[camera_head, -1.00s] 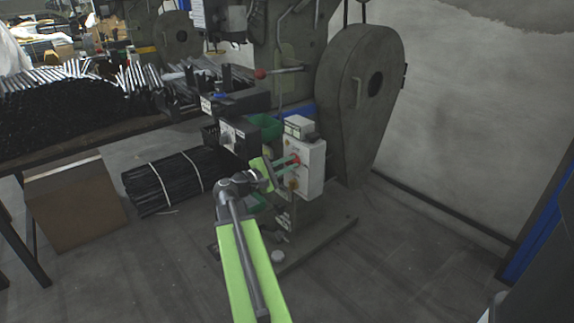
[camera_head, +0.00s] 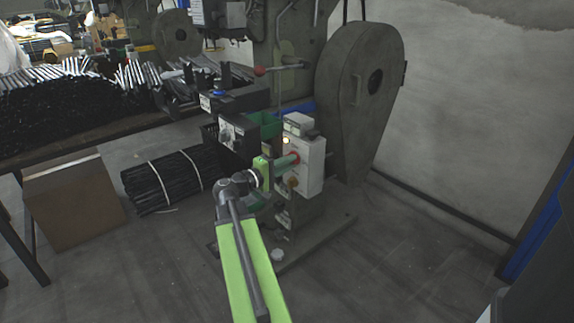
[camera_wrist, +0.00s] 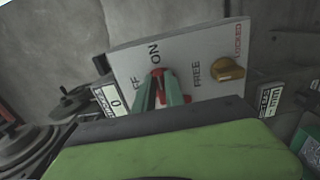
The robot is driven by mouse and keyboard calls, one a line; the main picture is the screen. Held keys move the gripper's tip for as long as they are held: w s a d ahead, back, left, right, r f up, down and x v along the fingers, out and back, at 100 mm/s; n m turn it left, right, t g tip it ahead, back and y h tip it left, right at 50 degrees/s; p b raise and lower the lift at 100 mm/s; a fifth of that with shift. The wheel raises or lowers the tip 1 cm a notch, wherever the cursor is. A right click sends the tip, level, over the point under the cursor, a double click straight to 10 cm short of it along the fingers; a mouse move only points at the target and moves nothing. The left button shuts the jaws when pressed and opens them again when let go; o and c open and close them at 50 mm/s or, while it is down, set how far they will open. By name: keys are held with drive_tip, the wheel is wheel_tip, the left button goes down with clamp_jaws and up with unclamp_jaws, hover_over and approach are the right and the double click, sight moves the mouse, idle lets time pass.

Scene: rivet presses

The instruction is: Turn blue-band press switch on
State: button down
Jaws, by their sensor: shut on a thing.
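A light grey control box (camera_head: 312,168) is mounted on the green-grey press at centre. Its red rotary switch (camera_wrist: 158,73) has ON and partly hidden OFF labels; its visible end points towards ON in the wrist view. My gripper (camera_wrist: 164,92) has its two green fingers around the red switch and is shut on it; they hide much of the handle. In the head view the gripper (camera_head: 291,159) reaches the box's front from the left. A small lamp (camera_head: 287,141) glows yellow on the box above the fingers. Some blue (camera_head: 304,109) shows behind the box.
A yellow knob (camera_wrist: 228,69) marked FREE and LOCKED sits beside the switch. A black box (camera_head: 238,135) stands left of the control box, close to my gripper. A bundle of black rods (camera_head: 175,180) lies on the floor at left.

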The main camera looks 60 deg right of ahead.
drive_tip(key=shift+w, duration=0.2)
drive_tip(key=c, duration=1.4)
unclamp_jaws()
drive_tip(key=shift+s, duration=0.1)
drive_tip(key=v, duration=1.7)
drive_tip(key=shift+a, duration=0.25)
